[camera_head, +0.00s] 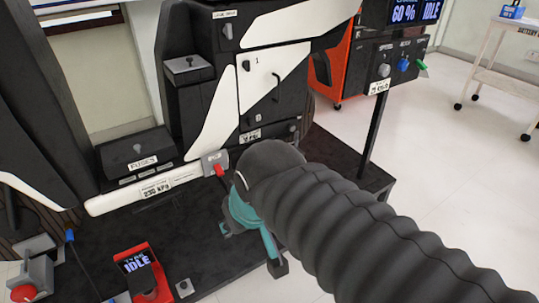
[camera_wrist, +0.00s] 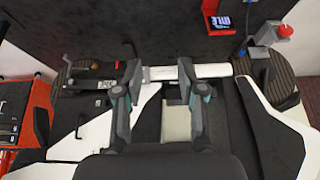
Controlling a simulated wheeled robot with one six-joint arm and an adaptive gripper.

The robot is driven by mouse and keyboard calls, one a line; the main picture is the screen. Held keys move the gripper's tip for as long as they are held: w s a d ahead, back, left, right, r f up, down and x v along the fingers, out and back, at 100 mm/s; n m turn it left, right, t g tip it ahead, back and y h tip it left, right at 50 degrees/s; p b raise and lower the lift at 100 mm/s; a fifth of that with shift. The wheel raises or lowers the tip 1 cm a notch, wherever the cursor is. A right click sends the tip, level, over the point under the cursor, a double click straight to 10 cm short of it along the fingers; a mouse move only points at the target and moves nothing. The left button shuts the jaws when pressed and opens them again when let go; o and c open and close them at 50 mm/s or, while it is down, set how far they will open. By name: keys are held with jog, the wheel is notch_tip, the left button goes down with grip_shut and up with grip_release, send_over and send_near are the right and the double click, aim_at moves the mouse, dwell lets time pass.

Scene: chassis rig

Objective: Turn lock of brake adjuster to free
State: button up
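The brake adjuster and its lock cannot be told apart for certain by their labels. A small red lever (camera_head: 220,170) on a grey bracket sits at the right end of a white tube (camera_head: 150,192) on the rig in the head view. A labelled plate with a small dark knob (camera_head: 292,127) lies further right. My gripper (camera_head: 250,250) is in front of the rig, its teal and dark fingers partly hidden by my arm. In the wrist view my gripper (camera_wrist: 158,68) has its fingers wide apart, with the white tube (camera_wrist: 212,71) running across behind them. Nothing is held.
A red-framed display reading IDLE (camera_head: 140,270) and a red button box (camera_head: 28,285) stand at the lower left. A fuse box (camera_head: 138,150) sits above the tube. A control panel (camera_head: 385,65) on a post stands at right.

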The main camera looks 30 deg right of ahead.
jog(key=w+a+f+m+y+b, duration=0.1)
jog(key=w+a+f+m+y, duration=0.25)
jog(key=w+m+y, duration=0.5)
jog(key=w+a+f+m+y+b, duration=0.25)
jog(key=w+f+m, duration=0.25)
jog(key=w, duration=0.7)
jog(key=w+d+f+m+t+h, duration=0.2)
jog(key=w+d+f+m+t, duration=0.85)
jog(key=w+d+m, duration=0.4)
jog(key=w+d+f+m+t+h+b, duration=0.1)
jog(key=w+d+f+m+t+h, duration=0.1)
jog(key=d+f+m+h, duration=1)
jog(key=w+d+f+n+y, duration=0.1)
jog(key=w+d+n+y, duration=0.2)
jog(key=w, duration=1)
jog(key=shift+w+d+f+n, duration=0.25)
jog(key=shift+d+n, duration=0.2)
jog(key=shift+n, duration=0.25)
jog(key=shift+c, duration=0.2)
grip_shut()
